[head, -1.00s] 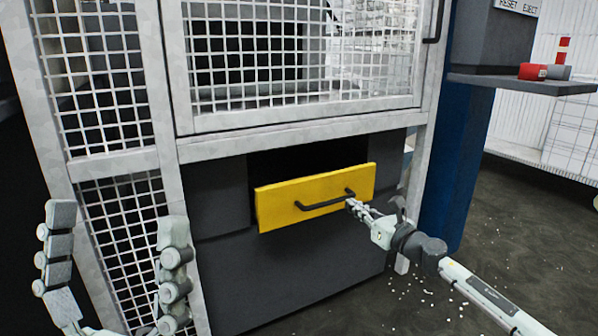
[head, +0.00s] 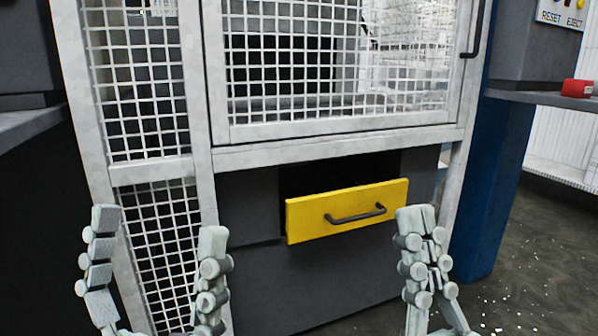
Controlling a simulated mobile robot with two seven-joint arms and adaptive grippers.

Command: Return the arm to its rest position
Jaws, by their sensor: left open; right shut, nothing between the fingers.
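My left gripper (head: 157,222) is at the lower left of the head view, its two fingers wide apart and nothing between them. My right gripper (head: 416,215) is at the lower right, its fingers together and empty. It stands up in front of the press, to the right of the yellow drawer (head: 300,222). The drawer is pulled partly out below the mesh door, with a dark gap above it. Its dark bar handle (head: 355,215) is free of both grippers.
The press has a light frame with a mesh door (head: 340,75) and a dark lower body (head: 270,290). A blue post (head: 492,195) stands at the right. A grey shelf (head: 545,99) bears a red object (head: 577,88). White bits lie on the dark floor (head: 530,260).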

